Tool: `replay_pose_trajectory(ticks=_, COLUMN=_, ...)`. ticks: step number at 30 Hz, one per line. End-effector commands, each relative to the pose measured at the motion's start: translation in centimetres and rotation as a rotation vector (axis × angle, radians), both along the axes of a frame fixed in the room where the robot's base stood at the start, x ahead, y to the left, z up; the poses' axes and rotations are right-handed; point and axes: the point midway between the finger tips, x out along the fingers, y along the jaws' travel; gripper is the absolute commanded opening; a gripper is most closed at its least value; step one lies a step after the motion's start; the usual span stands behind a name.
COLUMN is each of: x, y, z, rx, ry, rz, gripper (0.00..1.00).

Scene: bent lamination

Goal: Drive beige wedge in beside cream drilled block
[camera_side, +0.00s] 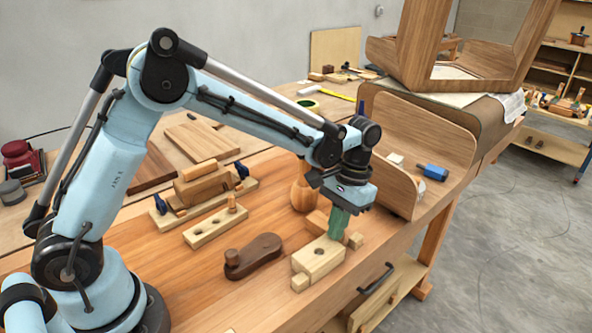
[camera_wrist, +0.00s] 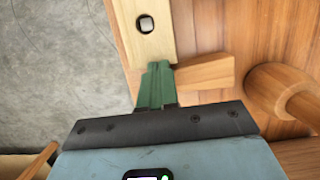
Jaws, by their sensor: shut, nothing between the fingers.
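The cream drilled block (camera_side: 318,258) lies near the front edge of the bench. In the wrist view the cream drilled block (camera_wrist: 146,40) shows a dark hole and runs up from my fingertips. In the side view the beige wedge (camera_side: 317,222) is behind and left of the fingers, partly hidden. My gripper (camera_side: 336,234), with green fingers, points down at the block's far end. In the wrist view my gripper (camera_wrist: 157,66) is shut and empty. I cannot tell whether it touches anything.
A dark brown wooden piece (camera_side: 253,256) lies left of the block. A round wooden mallet-like object (camera_side: 303,189) stands behind my gripper. A longer drilled strip (camera_side: 215,227) and a clamped assembly (camera_side: 203,185) are further left. A curved wooden panel (camera_side: 425,145) stands at right.

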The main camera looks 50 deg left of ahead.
Motion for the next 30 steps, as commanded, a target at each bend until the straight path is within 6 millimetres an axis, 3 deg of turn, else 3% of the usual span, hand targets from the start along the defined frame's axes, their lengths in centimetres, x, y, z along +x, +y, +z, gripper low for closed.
replay_pose_trajectory(ticks=10, x=0.0, y=-0.1, z=-0.2, rx=0.000, ry=0.013, rz=-0.003, gripper=0.00)
replay_pose_trajectory(ticks=19, x=4.3, y=0.0, z=0.1, rx=0.000, ry=0.003, rz=0.000, gripper=0.00)
replay_pose_trajectory(ticks=30, x=5.7, y=0.0, z=7.0, rx=0.000, ry=0.002, rz=0.000, gripper=0.00)
